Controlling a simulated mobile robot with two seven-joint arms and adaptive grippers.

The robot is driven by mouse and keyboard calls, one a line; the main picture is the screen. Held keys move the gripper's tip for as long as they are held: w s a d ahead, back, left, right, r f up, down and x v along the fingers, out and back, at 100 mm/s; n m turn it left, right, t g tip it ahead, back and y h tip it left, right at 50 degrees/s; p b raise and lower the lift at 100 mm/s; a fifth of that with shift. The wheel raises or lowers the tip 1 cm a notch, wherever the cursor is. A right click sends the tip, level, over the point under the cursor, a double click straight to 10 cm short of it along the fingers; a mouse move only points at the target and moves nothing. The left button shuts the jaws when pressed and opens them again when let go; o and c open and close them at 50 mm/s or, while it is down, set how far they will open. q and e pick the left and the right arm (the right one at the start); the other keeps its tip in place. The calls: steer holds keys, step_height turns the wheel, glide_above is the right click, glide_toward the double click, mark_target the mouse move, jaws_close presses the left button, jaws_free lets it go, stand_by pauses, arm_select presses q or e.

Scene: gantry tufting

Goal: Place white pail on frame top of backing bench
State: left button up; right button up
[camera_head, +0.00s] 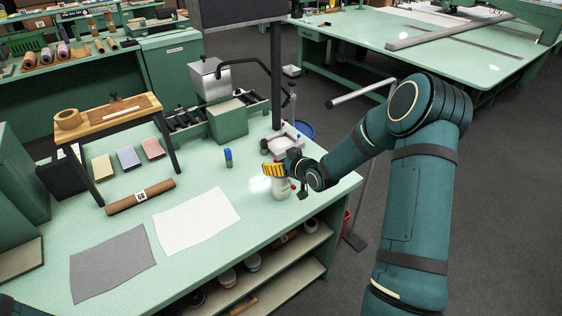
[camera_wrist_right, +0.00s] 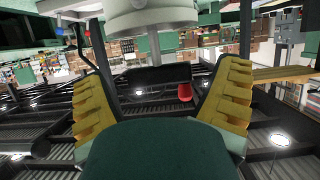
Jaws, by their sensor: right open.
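My right gripper (camera_head: 275,170), with yellow fingers, is at the right end of the green bench (camera_head: 190,188). A wood-topped frame (camera_head: 106,115) on dark legs stands at the bench's left back. I cannot make out a white pail for sure. My left gripper is out of view.
A roll (camera_head: 68,119) lies on the wooden top. A brown tube (camera_head: 140,196), a white sheet (camera_head: 196,221) and a grey sheet (camera_head: 112,263) lie on the bench. A blue bottle (camera_head: 228,158) and a weighing device (camera_head: 282,143) stand near my gripper.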

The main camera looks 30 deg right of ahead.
steer(key=shift+r, duration=0.2)
steer(key=a+v, duration=0.1)
steer(key=v, duration=1.1)
steer(key=a+f+g, duration=0.1)
steer(key=a+f, duration=0.3)
steer(key=s+a+f+m+g+y, duration=0.1)
steer(key=a+f+g, duration=0.1)
steer(key=a+f, duration=0.2)
steer(key=s+a+f+m+g+y, duration=0.1)
steer(key=a+f+g, duration=0.1)
steer(key=a+f, duration=0.2)
steer(key=shift+a+f, duration=0.15)
steer(key=shift+a, duration=0.95)
steer(key=s+a+f+g, duration=0.3)
steer(key=s+a+f, duration=0.1)
steer(key=s+a, duration=0.2)
steer(key=s+a+f+m+g, duration=0.1)
steer(key=s+a+f+g, duration=0.2)
steer(key=s+a+f, duration=0.2)
steer(key=shift+s+a+y, duration=0.3)
steer(key=shift+s+a, duration=0.35)
steer(key=shift+a, duration=0.5)
